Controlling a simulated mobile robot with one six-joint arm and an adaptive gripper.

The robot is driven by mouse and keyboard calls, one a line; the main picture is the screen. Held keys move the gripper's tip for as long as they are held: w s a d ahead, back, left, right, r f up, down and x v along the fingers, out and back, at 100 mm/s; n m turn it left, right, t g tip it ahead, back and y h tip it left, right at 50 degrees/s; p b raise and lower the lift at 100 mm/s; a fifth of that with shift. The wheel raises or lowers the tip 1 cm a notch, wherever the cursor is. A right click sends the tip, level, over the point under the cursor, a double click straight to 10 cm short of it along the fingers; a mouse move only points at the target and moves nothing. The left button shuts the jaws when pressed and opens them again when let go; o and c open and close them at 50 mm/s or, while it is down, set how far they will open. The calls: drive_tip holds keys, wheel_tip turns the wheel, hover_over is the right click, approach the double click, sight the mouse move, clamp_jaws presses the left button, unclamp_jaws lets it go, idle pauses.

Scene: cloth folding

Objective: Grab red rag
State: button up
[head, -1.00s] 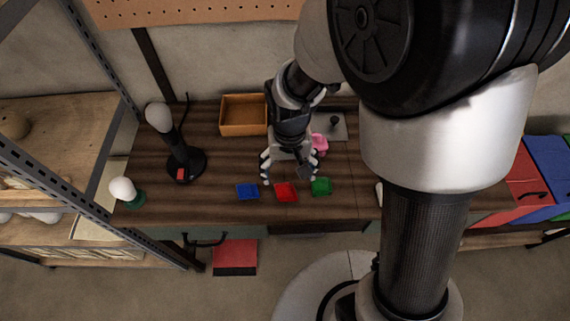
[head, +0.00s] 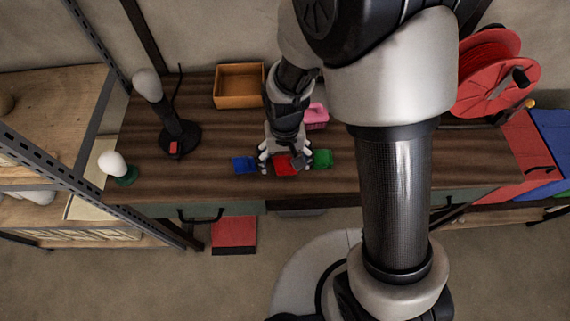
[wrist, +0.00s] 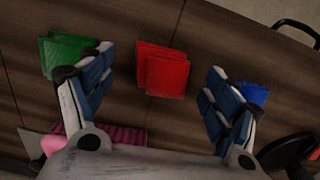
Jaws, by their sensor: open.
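The red rag (head: 285,164) lies folded on the wooden workbench, between a blue rag (head: 244,165) on its left and a green rag (head: 321,158) on its right. In the wrist view the red rag (wrist: 162,70) sits ahead of and between my fingers, with the green rag (wrist: 66,52) at left and the blue rag (wrist: 255,94) partly hidden behind the right finger. My gripper (head: 281,166) is open and over the red rag, with its fingers spread to either side. In the wrist view my gripper (wrist: 158,84) holds nothing.
A black desk lamp (head: 178,137) and a white bulb (head: 111,162) stand at the left. An orange-brown tray (head: 239,87) is at the back, and a pink brush (head: 316,115) lies behind the rags. A red spool (head: 492,70) is at the right.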

drive_tip(key=shift+c, duration=0.4)
drive_tip(key=c, duration=0.7)
drive_tip(key=shift+r, duration=0.1)
